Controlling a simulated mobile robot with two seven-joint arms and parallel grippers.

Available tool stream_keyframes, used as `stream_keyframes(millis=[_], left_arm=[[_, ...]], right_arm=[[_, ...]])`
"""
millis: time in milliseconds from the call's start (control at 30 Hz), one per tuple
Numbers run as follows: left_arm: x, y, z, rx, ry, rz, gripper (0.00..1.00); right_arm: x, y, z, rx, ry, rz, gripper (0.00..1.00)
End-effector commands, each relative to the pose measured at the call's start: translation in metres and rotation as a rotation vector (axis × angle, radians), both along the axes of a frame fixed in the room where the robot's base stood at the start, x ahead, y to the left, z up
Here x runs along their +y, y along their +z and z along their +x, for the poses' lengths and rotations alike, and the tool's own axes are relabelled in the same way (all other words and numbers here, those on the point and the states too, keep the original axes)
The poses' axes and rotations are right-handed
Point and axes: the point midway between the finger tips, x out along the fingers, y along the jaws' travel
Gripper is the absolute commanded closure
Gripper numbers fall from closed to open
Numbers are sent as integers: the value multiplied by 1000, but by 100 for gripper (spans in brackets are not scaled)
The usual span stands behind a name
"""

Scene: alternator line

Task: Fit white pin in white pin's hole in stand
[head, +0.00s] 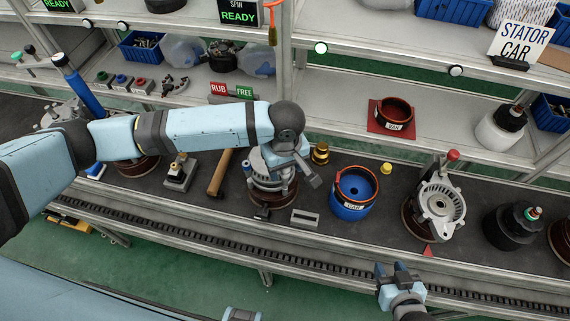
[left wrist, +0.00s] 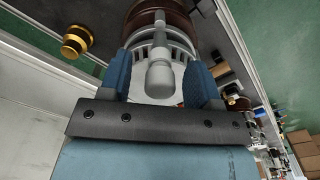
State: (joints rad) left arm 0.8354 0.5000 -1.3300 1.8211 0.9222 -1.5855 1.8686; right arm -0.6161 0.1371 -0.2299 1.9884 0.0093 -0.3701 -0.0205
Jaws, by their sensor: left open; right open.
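My left gripper (head: 302,168) is open, low over a silver alternator housing (head: 270,186) on a brown ring base. In the left wrist view, a pale grey-white pin-like part (left wrist: 160,72) with a thick rounded body lies between the open blue fingers (left wrist: 160,88), over the finned housing (left wrist: 148,48). I cannot tell whether the fingers touch it, or whether it is the white pin. A small block-shaped stand (head: 178,178) with a light upright piece is left of the housing; its holes are too small to make out. My right gripper (head: 393,270) is open and empty at the front.
A hammer (head: 220,172) lies left of the housing. A brass part (head: 320,153), a grey block (head: 305,218), a blue pot (head: 354,192) and another housing (head: 440,205) stand to its right. A conveyor rail (head: 240,232) runs along the front.

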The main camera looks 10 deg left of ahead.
Motion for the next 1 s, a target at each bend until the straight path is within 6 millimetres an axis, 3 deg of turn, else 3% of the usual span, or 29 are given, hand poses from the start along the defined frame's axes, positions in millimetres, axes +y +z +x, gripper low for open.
stream_keyframes(millis=[100, 333, 567, 600, 1000], left_arm=[[0, -10, 0, -1, 0, 1, 43], [0, -11, 0, -1, -1, 0, 43], [0, -11, 0, 0, -1, 0, 94], [0, -11, 0, 0, -1, 0, 96], [0, -5, 0, 0, -2, 0, 96]], right_arm=[[-1, 1, 0, -1, -2, -1, 57], [-1, 1, 1, -1, -3, -1, 57], [-1, 2, 0, -1, -3, -1, 57], [-1, 2, 0, -1, -3, -1, 57], [-1, 1, 0, 0, -3, 1, 57]])
